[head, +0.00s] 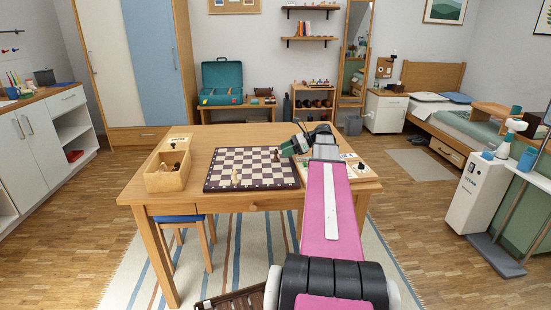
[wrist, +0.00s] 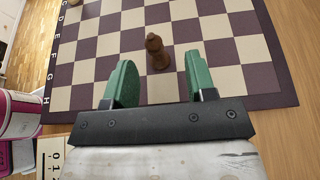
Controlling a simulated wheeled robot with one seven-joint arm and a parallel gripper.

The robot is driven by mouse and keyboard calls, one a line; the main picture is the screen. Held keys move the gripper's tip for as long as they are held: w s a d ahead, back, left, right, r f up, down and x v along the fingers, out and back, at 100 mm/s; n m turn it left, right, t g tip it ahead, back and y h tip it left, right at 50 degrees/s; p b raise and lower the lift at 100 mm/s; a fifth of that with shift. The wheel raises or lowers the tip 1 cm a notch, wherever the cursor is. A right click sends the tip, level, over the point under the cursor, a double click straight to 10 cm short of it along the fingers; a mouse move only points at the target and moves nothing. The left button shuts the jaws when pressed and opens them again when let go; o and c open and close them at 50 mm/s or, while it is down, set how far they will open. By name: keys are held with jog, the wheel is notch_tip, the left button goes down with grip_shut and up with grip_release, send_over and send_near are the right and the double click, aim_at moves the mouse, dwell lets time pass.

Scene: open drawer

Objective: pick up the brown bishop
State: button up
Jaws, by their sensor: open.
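The brown bishop (wrist: 157,53) stands upright on the chessboard (wrist: 226,77) in the wrist view, near one edge of the board. In the head view the bishop (head: 276,155) is a small dark piece toward the right side of the board (head: 230,185). My gripper (wrist: 160,80) is open, with its two green fingers apart. In the wrist view the bishop appears between and just beyond the fingertips, and nothing is held. In the head view my gripper (head: 290,147) is just right of the bishop, partly covered by my pink arm.
A pale chess piece (head: 235,176) stands on the board. A wooden box (head: 168,172) with pieces in it sits at the left of the wooden table (head: 215,200). A card with dark items (head: 361,166) lies at the table's right. A blue stool (head: 181,220) stands under the table's left side.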

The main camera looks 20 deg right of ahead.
aim_at(272, 161)
jog(key=shift+s+x, duration=0.2)
jog(key=shift+x, duration=3.1)
grip_shut()
